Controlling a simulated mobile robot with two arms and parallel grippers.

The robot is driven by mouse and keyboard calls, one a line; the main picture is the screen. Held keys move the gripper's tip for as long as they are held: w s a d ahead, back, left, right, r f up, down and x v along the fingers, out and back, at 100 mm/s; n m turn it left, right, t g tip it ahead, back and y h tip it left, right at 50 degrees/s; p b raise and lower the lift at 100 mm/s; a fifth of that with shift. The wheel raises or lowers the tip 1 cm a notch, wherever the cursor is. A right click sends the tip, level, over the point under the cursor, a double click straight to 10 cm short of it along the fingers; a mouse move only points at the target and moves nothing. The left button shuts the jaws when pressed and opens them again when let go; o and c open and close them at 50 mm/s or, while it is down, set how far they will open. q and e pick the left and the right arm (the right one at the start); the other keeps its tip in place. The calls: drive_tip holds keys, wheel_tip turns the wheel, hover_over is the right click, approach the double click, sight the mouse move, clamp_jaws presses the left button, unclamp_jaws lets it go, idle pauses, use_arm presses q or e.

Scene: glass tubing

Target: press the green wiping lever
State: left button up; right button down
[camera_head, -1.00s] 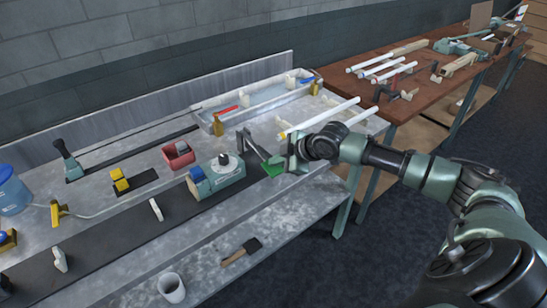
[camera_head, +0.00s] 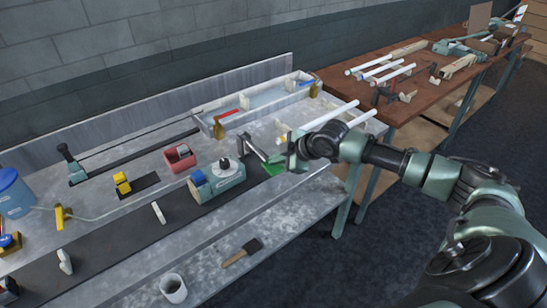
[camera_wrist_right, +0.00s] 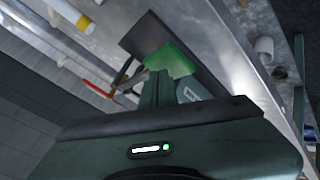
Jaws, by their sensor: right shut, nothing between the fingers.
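The green lever pad (camera_head: 272,169) sits at the end of a grey lever arm (camera_head: 254,147) on the metal bench. My right gripper (camera_head: 286,163) is shut and empty, right beside the pad on its right side. In the right wrist view the green pad (camera_wrist_right: 172,58) lies just beyond the tips of the shut fingers (camera_wrist_right: 157,80). I cannot tell whether the fingers touch it. My left gripper is not in view.
A teal box with a dial (camera_head: 218,178) stands left of the lever. White tubes (camera_head: 331,120) lie on supports behind my right gripper. A long trough (camera_head: 255,112) is at the back. A brush (camera_head: 242,252) and a cup (camera_head: 173,288) sit on the front ledge.

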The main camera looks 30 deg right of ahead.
drive_tip(key=shift+w+r+p, duration=0.1)
drive_tip(key=shift+r+p, duration=1.2)
drive_tip(key=shift+r, duration=0.2)
wheel_tip(320, 180, up, 5)
drive_tip(key=p, duration=0.5)
